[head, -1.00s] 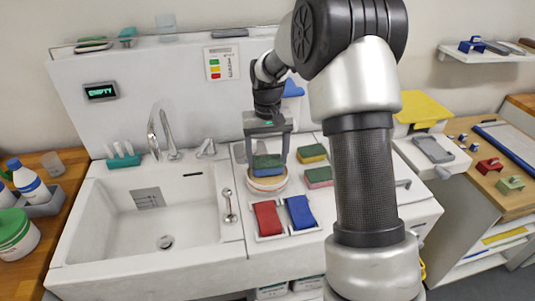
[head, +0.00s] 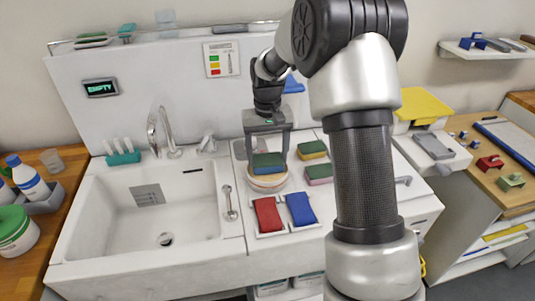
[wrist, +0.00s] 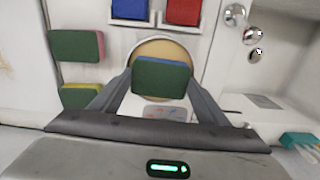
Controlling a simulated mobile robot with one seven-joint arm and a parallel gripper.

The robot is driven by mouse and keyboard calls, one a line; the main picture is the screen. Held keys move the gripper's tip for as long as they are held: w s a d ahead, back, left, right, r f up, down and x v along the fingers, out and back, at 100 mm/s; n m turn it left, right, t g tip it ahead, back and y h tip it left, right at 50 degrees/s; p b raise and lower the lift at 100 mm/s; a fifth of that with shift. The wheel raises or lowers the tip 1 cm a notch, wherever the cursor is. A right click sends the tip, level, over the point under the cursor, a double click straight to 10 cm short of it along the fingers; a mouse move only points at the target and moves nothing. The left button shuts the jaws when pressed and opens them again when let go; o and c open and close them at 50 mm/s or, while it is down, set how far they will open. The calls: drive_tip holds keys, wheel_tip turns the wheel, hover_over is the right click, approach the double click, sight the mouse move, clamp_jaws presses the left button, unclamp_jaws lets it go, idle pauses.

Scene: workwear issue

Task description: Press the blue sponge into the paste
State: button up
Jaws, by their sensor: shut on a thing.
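The blue sponge, with a green top layer (head: 268,160), is between the fingers of my gripper (head: 268,153). My gripper is shut on it and points down. The sponge is over the round dish of paste (head: 268,183), and its lower edge overlaps the dish's rim in the head view. In the wrist view the sponge (wrist: 162,78) covers the near part of the tan paste (wrist: 160,52). I cannot tell whether its underside touches the paste or how deep it sits.
A yellow sponge (head: 312,149) and a pink sponge (head: 319,174), both green-topped, lie right of the dish. A red cloth (head: 267,213) and a blue cloth (head: 300,208) lie in front. The sink (head: 150,215) is at the left, with taps (head: 172,140) behind it.

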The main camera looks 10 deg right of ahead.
sight(268, 159)
drive_tip(key=shift+f, duration=0.55)
idle(1.0)
drive_tip(key=shift+r+p, duration=2.35)
drive_tip(key=shift+r, duration=1.25)
